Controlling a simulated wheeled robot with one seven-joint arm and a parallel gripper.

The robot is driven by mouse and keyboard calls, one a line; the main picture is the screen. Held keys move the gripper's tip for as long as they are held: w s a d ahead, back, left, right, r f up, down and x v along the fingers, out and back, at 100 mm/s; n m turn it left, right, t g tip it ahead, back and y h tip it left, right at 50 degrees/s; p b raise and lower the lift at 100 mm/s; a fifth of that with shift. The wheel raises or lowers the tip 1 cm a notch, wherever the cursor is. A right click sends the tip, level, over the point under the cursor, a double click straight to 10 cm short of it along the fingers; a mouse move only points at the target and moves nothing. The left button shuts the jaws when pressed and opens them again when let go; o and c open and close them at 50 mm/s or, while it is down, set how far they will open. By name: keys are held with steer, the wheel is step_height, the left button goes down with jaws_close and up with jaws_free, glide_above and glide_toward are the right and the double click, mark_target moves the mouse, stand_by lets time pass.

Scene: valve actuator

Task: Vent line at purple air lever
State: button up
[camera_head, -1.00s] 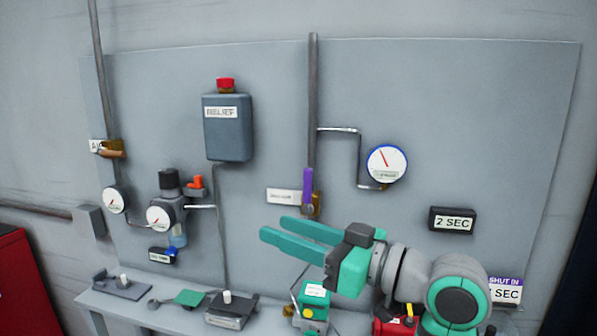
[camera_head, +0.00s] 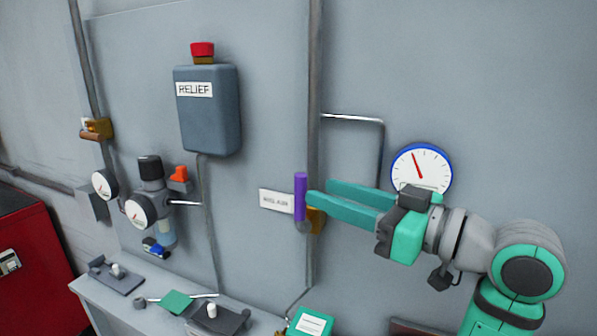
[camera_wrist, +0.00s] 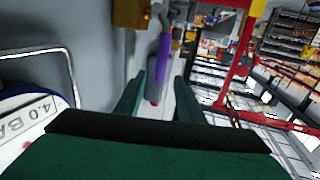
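The purple lever (camera_head: 300,196) stands upright on a brass valve (camera_head: 317,220) on the vertical pipe. It also shows in the wrist view (camera_wrist: 162,58), lined up between my two fingers and around their tips. My gripper (camera_head: 319,190) is open and comes from the right, its fingertips close to the lever. The wrist view shows the fingers apart with a gap on both sides of the lever; I cannot tell whether either touches it. A small white label (camera_head: 276,200), too blurred to read, is left of the lever.
A blue-rimmed gauge (camera_head: 421,168) is just above my gripper, its needle near the top. A grey RELIEF box (camera_head: 209,115) with a red cap, a regulator with gauges (camera_head: 139,211) and an orange lever (camera_head: 179,179) are left. A bench (camera_head: 85,290) lies below.

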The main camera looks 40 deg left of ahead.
steer(key=a, duration=1)
steer(key=shift+a, duration=0.4)
steer(key=shift+w, duration=0.1)
jaws_close()
